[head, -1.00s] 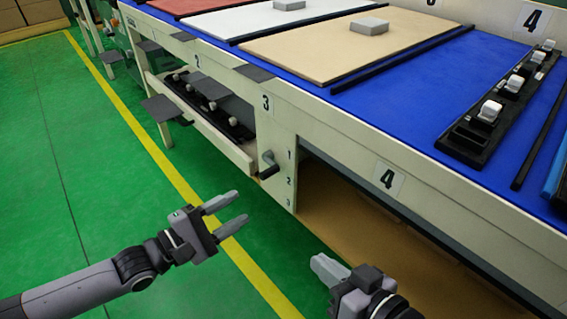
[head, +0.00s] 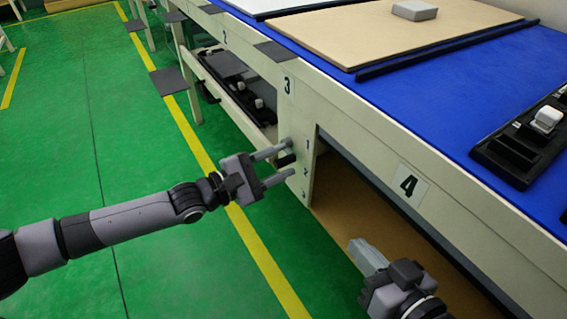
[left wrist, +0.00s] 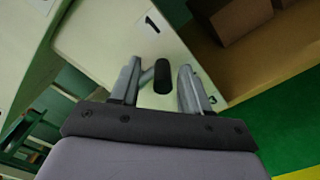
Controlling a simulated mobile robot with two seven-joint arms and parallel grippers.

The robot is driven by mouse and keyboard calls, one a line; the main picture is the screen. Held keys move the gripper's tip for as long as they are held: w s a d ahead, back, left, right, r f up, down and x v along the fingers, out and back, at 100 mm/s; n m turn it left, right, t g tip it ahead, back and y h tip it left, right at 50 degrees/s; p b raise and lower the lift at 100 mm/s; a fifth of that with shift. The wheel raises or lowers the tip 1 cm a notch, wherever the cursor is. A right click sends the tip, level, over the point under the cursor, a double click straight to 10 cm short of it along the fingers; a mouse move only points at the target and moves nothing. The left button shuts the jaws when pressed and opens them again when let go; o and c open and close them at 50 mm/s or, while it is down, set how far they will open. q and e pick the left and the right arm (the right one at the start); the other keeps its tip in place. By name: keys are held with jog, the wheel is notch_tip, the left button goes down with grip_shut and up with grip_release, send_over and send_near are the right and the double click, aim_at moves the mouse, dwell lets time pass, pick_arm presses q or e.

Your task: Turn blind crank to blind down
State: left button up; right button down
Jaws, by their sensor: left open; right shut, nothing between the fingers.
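The blind crank, a small grey arm with a black handle (head: 286,160), sits on the table's leg panel beside the printed numbers 1, 2 and 3. In the head view the upper finger partly hides the crank. My right gripper (head: 366,254) is shut and empty, low in front of the table's open bay.
The leg panel (head: 295,127) bears the crank. A long table with a blue top (head: 420,120) runs along the right. A black rack with white clips (head: 541,125) lies on it. Green floor (head: 110,150) is clear at left.

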pick_arm(q)
jog(key=shift+w+d, duration=0.45)
jog(key=shift+d, duration=0.15)
grip_shut()
jog(key=shift+f, duration=0.15)
jog(key=shift+f+m, duration=0.1)
jog(key=shift+m, duration=0.2)
jog(key=shift+a+f+m, duration=0.1)
jog(key=shift+f+m, duration=0.5)
jog(key=shift+m, duration=0.6)
jog(key=shift+w+a+f+m, duration=0.15)
jog(key=shift+f+m, duration=0.2)
jog(key=shift+m, duration=0.6)
jog(key=shift+w+a+f+m, duration=0.1)
jog(key=shift+f+m, duration=0.25)
jog(key=shift+m, duration=0.6)
